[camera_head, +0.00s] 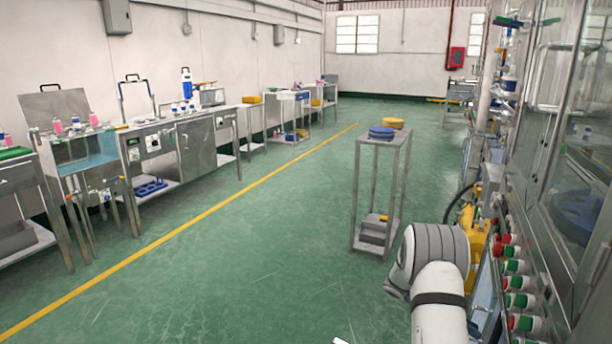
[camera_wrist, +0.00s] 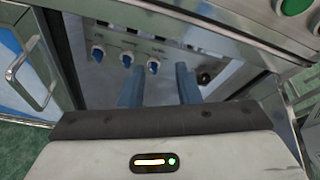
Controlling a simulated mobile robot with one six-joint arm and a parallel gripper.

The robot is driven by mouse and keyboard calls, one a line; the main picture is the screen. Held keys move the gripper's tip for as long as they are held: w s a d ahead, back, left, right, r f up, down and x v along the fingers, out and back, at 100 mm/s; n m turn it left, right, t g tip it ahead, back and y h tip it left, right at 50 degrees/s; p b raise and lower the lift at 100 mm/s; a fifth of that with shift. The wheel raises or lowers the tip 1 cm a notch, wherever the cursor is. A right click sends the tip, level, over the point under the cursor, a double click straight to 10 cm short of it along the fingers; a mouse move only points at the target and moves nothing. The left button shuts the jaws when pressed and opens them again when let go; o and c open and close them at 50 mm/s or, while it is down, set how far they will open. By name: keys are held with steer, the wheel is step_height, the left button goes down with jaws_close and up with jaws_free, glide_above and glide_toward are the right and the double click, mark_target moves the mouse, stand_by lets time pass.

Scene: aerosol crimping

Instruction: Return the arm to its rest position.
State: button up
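My gripper (camera_wrist: 160,86) shows in the wrist view as two blue fingers standing apart, with nothing held between them. It points at a grey metal panel (camera_wrist: 110,72) with several blue-and-white knobs (camera_wrist: 126,60). I cannot tell how far the fingertips are from the panel. In the head view my white arm (camera_head: 437,275) is bent at the lower right, close to the machine on the right. My gripper is not visible there.
A machine with glass doors (camera_head: 575,150) and red and green buttons (camera_head: 515,268) lines the right side. A metal stand (camera_head: 358,200) with a blue disc (camera_head: 382,133) is ahead of my arm. Workbenches (camera_head: 205,145) line the left wall. The green floor (camera_head: 265,255) between is clear.

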steer(key=s+a+r+m+t+y+p, duration=0.1)
steer(key=s+a+r+m+p, duration=0.1)
steer(key=a+r, duration=0.3)
steer(key=s+a+r+m+t+y+p, duration=0.1)
steer(key=a+r+m+y, duration=0.15)
steer(key=r, duration=0.45)
steer(key=s+a+r+m+t+y+p, duration=0.4)
steer(key=s+a+r, duration=0.5)
steer(key=a, duration=0.3)
steer(key=s+a+r+m+t+y+p, duration=0.4)
steer(key=s+a+r+m+p, duration=0.3)
steer(key=a+r, duration=0.5)
steer(key=shift+s+a+t+p, duration=0.4)
steer(key=shift+s+a+p, duration=0.2)
steer(key=shift+s, duration=0.55)
